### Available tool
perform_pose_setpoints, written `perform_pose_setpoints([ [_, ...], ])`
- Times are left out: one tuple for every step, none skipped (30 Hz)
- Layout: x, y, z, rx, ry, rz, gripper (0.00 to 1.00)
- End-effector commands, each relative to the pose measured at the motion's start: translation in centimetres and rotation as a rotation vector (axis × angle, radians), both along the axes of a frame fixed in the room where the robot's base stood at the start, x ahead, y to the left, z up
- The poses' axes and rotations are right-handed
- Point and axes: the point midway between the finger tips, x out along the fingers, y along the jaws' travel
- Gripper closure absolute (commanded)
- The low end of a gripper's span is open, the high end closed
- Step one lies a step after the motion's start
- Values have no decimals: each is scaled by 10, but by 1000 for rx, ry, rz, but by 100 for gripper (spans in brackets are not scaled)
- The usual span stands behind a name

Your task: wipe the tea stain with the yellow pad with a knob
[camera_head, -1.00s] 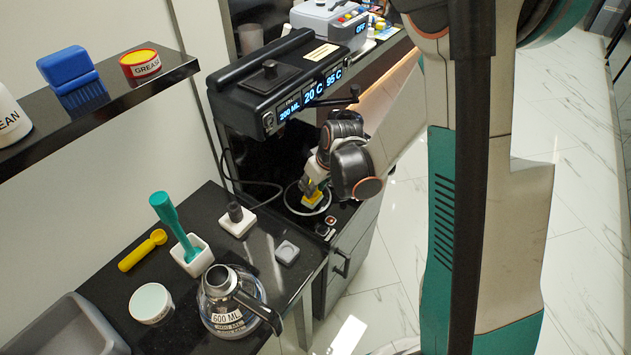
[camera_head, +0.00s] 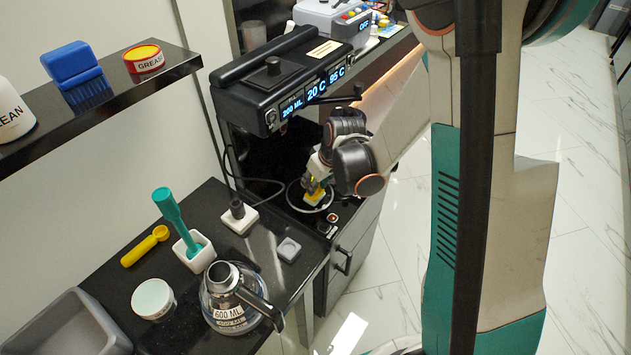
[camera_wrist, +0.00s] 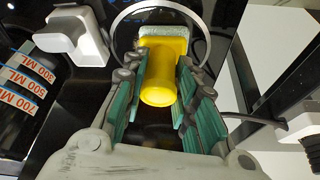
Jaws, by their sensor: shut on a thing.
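The yellow pad with a knob (camera_head: 315,196) is in my gripper (camera_head: 313,183), over the ringed spot beneath the black machine. In the wrist view the yellow pad (camera_wrist: 163,75) has its knob between the two green-lined fingers of my gripper (camera_wrist: 160,95), which are shut on it. A pale, rough layer shows along the pad's far edge, inside a metal ring (camera_wrist: 120,20). I cannot tell whether the pad touches the surface below. I cannot make out the tea stain; the pad and gripper may cover it.
The black machine (camera_head: 290,75) with lit displays stands close above my gripper. On the counter (camera_head: 215,190) at left are a glass pot (camera_head: 232,300), a white holder with a teal tool (camera_head: 192,252), a yellow scoop (camera_head: 145,246) and a white-topped jar (camera_head: 152,298).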

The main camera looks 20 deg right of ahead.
Motion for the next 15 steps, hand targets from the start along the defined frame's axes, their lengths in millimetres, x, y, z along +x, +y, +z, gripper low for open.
perform_pose_setpoints([
  [2,-2,0,-1,0,0,100],
  [3,-4,0,-1,0,0,100],
  [5,-6,0,-2,-1,-1,100],
  [6,-8,0,-2,-1,-1,100],
  [7,-10,1,-1,-1,-2,100],
  [9,-13,1,-1,-1,-2,100],
  [10,-14,1,-1,0,-3,100],
  [12,-16,1,-1,0,-3,100],
  [13,-18,1,-1,-1,-2,100],
  [13,-18,2,-1,-1,-2,100],
  [14,-19,2,-2,-1,-1,100],
  [14,-19,2,-1,0,0,100],
  [14,-19,2,-1,0,1,100],
  [14,-19,2,-1,0,1,100],
  [14,-19,2,-1,0,1,100],
])
